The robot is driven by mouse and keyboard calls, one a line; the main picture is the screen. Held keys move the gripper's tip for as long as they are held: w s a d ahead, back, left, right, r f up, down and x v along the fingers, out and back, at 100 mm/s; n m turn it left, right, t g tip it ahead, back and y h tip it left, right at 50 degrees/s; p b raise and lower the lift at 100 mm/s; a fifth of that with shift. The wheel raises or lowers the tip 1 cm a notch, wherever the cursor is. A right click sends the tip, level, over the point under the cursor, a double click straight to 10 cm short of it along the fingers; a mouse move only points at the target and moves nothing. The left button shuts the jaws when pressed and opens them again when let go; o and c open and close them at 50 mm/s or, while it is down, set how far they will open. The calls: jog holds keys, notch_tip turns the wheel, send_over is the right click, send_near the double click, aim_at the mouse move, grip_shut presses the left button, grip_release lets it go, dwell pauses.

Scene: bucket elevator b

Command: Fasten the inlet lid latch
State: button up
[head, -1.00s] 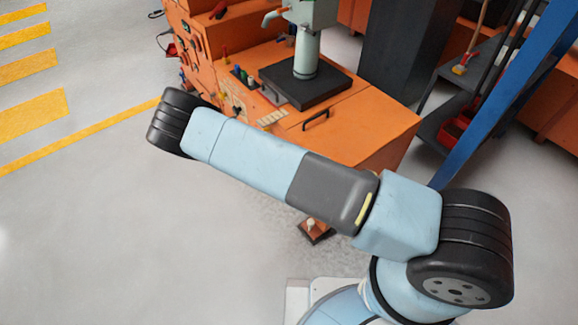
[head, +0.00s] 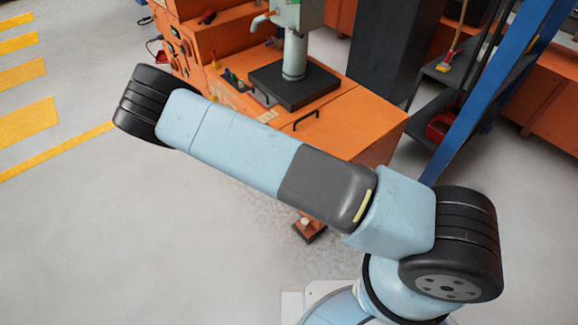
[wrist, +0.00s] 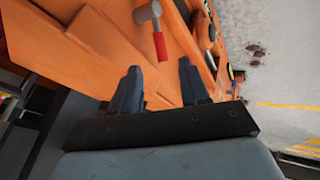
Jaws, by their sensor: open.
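My gripper (wrist: 159,66) shows in the wrist view with its two dark blue fingers apart and nothing between them that they touch. Orange surfaces of a machine or cabinet lie beyond the fingers. In the head view the gripper is hidden and only my arm shows, stretched across the front of the orange cabinet (head: 355,132). I cannot make out the inlet lid or its latch in either view.
A pale green column (head: 295,55) stands on a black plate (head: 310,91) on the cabinet. A hammer with a red grip (wrist: 160,46) lies on orange in the wrist view. A blue post (head: 478,105) rises at the right. Grey floor (head: 70,230) at the left is clear.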

jog(key=shift+s+a+r, duration=0.1)
jog(key=shift+s+r, duration=0.05)
